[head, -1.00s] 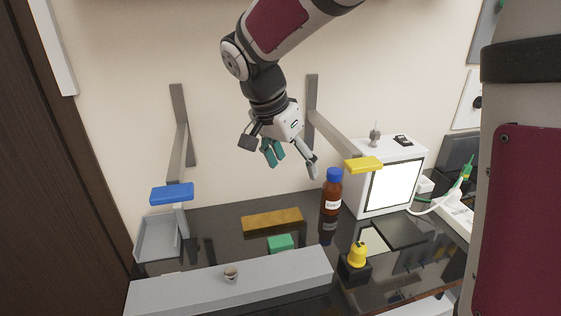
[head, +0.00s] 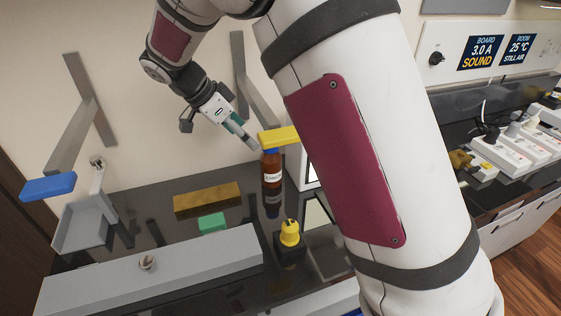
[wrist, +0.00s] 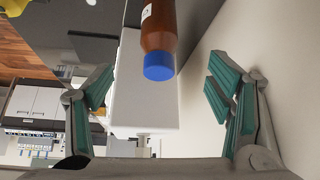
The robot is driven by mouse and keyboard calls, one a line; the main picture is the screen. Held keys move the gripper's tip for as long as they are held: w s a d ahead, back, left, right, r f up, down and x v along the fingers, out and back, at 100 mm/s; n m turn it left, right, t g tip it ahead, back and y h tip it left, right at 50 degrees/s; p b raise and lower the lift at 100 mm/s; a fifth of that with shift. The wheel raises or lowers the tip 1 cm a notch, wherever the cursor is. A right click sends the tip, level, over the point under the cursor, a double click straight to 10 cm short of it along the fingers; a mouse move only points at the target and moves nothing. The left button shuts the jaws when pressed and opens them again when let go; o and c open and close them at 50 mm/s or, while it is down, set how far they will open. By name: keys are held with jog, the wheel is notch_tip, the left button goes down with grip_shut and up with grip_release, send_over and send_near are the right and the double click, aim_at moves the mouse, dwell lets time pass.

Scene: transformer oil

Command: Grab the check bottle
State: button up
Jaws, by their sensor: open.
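The check bottle (head: 272,172) is brown with a white label and a blue cap.
A yellow-ended wall bracket (head: 279,136) is close by the bottle. A yellow knob on a black base (head: 290,234) stands in front. A brown block (head: 207,198), a green block (head: 212,222) and a long grey ledge (head: 150,275) lie left. My arm hides much of the right.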

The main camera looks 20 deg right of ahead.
aim_at(271, 158)
jog(key=p+x, duration=0.1)
jog(key=x, duration=0.7)
jog(key=shift+d, duration=0.15)
jog(key=p+x, duration=0.1)
jog(key=x, duration=0.3)
jog(key=shift+s+d, duration=0.15)
jog(key=shift+d, duration=0.05)
jog(key=shift+d+f, duration=0.2)
jog(key=shift+f, duration=0.3)
jog(key=shift+w, duration=0.2)
jog(key=c, duration=1.6)
